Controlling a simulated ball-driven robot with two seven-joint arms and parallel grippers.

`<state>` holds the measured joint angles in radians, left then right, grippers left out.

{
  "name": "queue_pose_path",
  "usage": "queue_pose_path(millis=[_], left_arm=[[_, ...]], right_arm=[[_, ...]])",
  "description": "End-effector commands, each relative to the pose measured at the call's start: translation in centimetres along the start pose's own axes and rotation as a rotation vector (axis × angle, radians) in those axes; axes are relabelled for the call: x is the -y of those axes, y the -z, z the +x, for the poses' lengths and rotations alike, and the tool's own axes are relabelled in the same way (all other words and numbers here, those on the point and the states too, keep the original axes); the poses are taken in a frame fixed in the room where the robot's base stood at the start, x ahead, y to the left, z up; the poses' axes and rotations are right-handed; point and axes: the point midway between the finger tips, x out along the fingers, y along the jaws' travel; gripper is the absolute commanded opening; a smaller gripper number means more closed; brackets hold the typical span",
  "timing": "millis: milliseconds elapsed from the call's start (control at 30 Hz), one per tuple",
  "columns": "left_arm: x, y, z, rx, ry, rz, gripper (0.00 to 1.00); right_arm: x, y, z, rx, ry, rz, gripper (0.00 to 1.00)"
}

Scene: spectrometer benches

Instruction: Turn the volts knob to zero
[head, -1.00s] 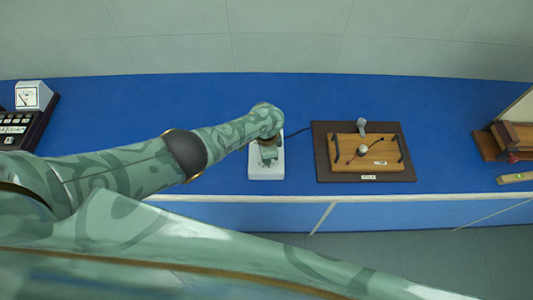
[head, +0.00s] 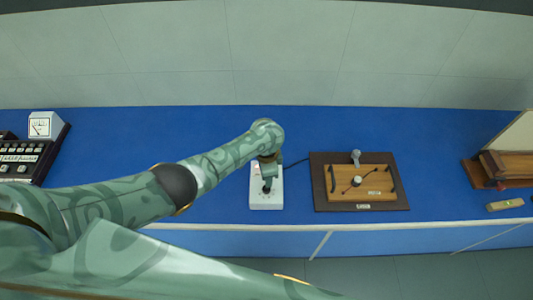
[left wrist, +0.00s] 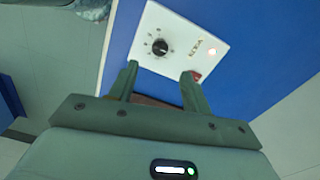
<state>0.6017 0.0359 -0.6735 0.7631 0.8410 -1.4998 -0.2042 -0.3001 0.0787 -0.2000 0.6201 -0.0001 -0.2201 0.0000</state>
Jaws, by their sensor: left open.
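A white box (head: 266,201) stands near the front edge of the blue bench. It also shows in the left wrist view (left wrist: 205,57). A round black knob (left wrist: 160,47) with a ring of dial marks sits on its top face. Lettering and a lit lamp (left wrist: 211,51) are at its other end; the lettering is too small to read surely. My left gripper (left wrist: 161,73) is open, its two fingers apart and pointing towards the box, with the knob ahead of the gap and nothing between them. In the head view the gripper (head: 268,178) is above the box and hides part of it.
A brown board with a wooden tray (head: 340,200) lies right of the box, a dark cable between them. A dark keyed instrument with a meter (head: 40,125) is at the far left. Wooden apparatus (head: 505,165) and a small level (head: 505,204) are at the far right. Bench behind the box is clear.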

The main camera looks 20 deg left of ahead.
Motion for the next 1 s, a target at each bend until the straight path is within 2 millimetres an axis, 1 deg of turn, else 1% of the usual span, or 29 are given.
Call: queue_pose_path(millis=[33, 100, 200, 300, 467, 1000], left_arm=[[0.0, 0.0, -2.0, -0.003, 0.0, 0.001, 0.49], [0.0, 0.0, -3.5, -0.002, 0.0, 0.002, 0.49], [0.0, 0.0, -5.3, -0.001, 0.0, 0.0, 0.49], [-0.1, 0.0, -6.4, -0.001, -0.001, -0.001, 0.49], [0.0, 0.0, -7.1, 0.001, -0.001, 0.0, 0.49], [-0.1, 0.0, -7.0, -0.002, 0.0, 0.0, 0.49]], right_arm=[[-0.1, 0.2, -1.4, 0.0, 0.0, 0.0, 0.36], [-0.1, 0.3, -2.1, -0.001, 0.0, 0.0, 0.36], [-0.1, 0.4, -2.9, -0.001, 0.0, 0.0, 0.36], [-0.1, 0.4, -3.2, -0.001, 0.0, 0.0, 0.36], [-0.2, 0.4, -3.4, -0.001, -0.001, 0.0, 0.36], [-0.2, 0.4, -3.4, -0.001, -0.001, 0.0, 0.36]])
